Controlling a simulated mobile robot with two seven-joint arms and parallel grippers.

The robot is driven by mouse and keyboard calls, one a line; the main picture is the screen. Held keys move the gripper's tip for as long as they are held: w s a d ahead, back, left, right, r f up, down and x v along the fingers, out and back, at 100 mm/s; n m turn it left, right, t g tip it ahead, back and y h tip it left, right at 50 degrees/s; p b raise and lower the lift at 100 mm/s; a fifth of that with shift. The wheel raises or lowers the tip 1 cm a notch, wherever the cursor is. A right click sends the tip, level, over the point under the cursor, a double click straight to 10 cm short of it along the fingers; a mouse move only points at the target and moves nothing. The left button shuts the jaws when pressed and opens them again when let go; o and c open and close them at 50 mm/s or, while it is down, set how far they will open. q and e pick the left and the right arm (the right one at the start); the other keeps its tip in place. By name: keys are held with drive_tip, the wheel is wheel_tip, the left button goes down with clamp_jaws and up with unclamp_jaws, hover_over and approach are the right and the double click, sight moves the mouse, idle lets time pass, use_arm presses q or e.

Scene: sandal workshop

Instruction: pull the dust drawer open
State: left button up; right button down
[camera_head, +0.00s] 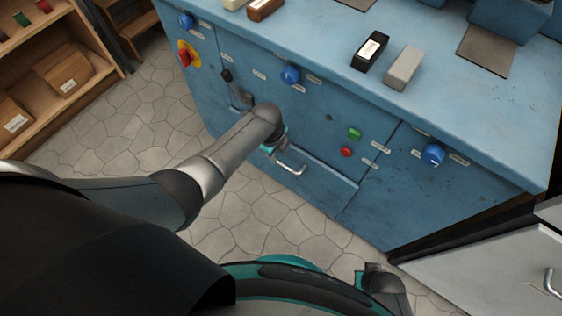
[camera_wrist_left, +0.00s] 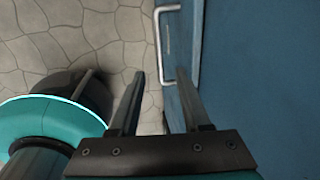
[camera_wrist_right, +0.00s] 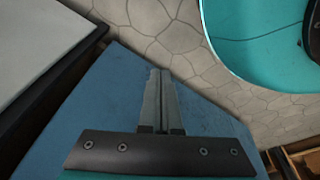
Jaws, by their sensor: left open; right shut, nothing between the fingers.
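The dust drawer (camera_head: 325,186) is a wide blue front low in the blue workbench cabinet. The fingers are mostly hidden behind the wrist in the head view. My right gripper (camera_wrist_right: 160,78) is shut and empty, above a blue surface.
The cabinet face carries blue knobs (camera_head: 290,75), a green button (camera_head: 354,134), a red button (camera_head: 346,152) and a red-yellow switch (camera_head: 186,56). Black (camera_head: 370,50) and grey (camera_head: 403,67) blocks lie on top. A wooden shelf (camera_head: 100,66) stands left. Stone floor (camera_head: 130,130) before the drawer is clear.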

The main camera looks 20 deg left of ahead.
sight(282, 163)
use_arm(q)
drive_tip(key=f+b, duration=0.2)
drive_tip(key=w+f+b, duration=0.1)
drive_tip(key=f+b, duration=0.1)
drive_tip(key=f, duration=0.1)
drive_tip(key=f+b, duration=0.2)
drive_tip(key=shift+w+d+f, duration=0.15)
drive_tip(key=shift+d+f, duration=0.05)
drive_tip(key=shift+d, duration=0.05)
drive_tip(key=shift+w+f+b, duration=0.1)
drive_tip(key=shift+f+b, duration=0.3)
drive_tip(key=shift+f, duration=0.15)
use_arm(e)
drive_tip(key=w+a+r+t, duration=0.1)
drive_tip(key=w+a+r, duration=0.2)
drive_tip(key=r, duration=1)
drive_tip(key=shift+w+r+t+y, duration=0.15)
drive_tip(key=shift+w+t+y, duration=0.15)
drive_tip(key=shift+w, duration=1.4)
use_arm(q)
clamp_jaws()
